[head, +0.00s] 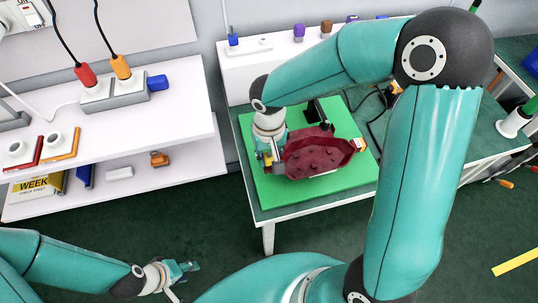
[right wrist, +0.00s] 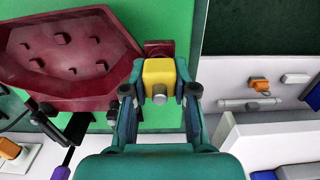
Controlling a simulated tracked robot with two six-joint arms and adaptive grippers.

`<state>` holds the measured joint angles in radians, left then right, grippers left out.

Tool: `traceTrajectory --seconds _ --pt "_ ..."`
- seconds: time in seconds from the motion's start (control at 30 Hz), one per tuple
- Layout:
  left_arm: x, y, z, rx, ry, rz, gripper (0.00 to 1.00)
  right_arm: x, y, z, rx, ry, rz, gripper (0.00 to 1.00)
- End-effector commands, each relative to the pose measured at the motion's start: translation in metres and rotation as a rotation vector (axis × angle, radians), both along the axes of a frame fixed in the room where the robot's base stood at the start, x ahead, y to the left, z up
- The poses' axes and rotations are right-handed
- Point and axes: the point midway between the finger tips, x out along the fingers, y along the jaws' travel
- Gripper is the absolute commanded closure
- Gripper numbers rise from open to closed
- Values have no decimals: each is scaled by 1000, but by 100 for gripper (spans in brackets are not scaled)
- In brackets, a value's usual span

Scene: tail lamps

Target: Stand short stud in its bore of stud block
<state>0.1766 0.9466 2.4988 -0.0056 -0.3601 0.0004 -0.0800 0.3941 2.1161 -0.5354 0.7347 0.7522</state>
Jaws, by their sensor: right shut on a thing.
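My right gripper (right wrist: 158,88) is shut on a yellow block with a short grey metal stud (right wrist: 159,99) sticking out of it. In the head view the right gripper (head: 265,160) is over the green mat, at the left end of the dark red lamp housing (head: 318,154). The yellow block lies close to a tab of that housing; I cannot tell if they touch. A low white block (head: 250,47) with a blue-handled piece stands at the back; I cannot tell if it is the stud block. My left gripper (head: 183,279) is open and empty, low over the floor.
The green mat (head: 250,130) lies on a table. A black clamp (head: 316,112) stands behind the housing. A white shelf (head: 100,135) at the left carries sockets with red and orange plugs. Purple and brown pieces stand along the back ledge. Floor lies between shelf and table.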

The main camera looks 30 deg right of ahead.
Motion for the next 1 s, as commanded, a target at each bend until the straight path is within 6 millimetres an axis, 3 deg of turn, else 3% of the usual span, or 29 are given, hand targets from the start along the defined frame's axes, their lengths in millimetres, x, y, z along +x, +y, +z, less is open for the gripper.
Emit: traceTrajectory --seconds 1.0 --pt "0 0 18 0 0 0 60 0 0 26 0 0 -1 100"
